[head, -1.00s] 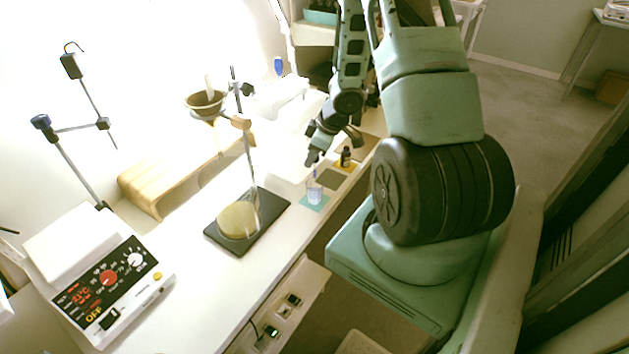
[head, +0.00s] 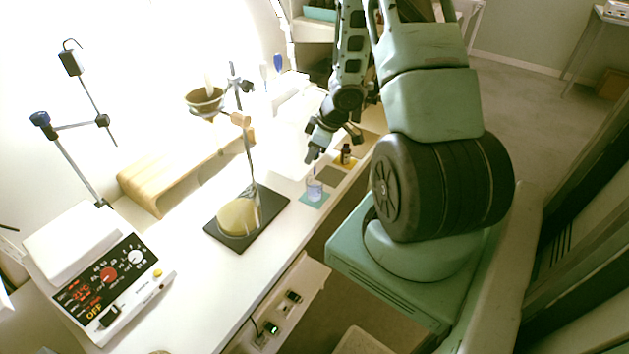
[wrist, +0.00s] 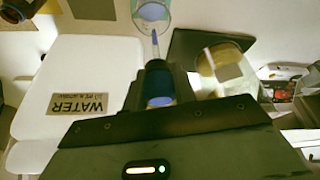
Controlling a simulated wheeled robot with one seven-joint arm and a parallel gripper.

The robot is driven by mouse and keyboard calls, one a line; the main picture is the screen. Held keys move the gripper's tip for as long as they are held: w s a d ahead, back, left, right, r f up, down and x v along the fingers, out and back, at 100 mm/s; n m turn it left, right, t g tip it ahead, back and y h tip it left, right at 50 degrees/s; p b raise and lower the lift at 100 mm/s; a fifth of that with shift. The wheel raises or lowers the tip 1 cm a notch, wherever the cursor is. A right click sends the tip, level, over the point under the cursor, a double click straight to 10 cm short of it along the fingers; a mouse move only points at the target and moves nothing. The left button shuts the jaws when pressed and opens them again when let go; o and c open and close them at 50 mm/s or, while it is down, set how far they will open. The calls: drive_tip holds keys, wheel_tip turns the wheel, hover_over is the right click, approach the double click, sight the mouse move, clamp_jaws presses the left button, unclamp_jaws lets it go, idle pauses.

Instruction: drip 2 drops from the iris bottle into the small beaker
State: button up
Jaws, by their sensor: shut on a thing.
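My gripper (head: 316,158) is shut on a dark-capped dropper (wrist: 158,82), which has blue at its near end and a thin clear tip. The small beaker (head: 314,188) stands on a teal mat (head: 304,201) and looks bluish inside. In the wrist view the dropper tip points toward the beaker (wrist: 152,12); I cannot tell whether it is over the opening. A small dark bottle (head: 346,153), likely the iris bottle, stands on a yellow mat just behind the beaker. Its label is not readable. A dark bottle shows at the wrist view's top-left corner (wrist: 15,10).
A stand with a dark base (head: 268,215) and yellowish flask (head: 238,217) is left of the beaker. A white hotplate (head: 85,245) and wooden riser (head: 165,180) are farther left. A white container labelled WATER (wrist: 78,75) is in the wrist view. The bench's front edge is close to the beaker.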

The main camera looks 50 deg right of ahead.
wheel_tip(320, 180, up, 4)
drive_tip(key=p, duration=0.5)
drive_tip(key=shift+r, duration=0.1)
idle(0.5)
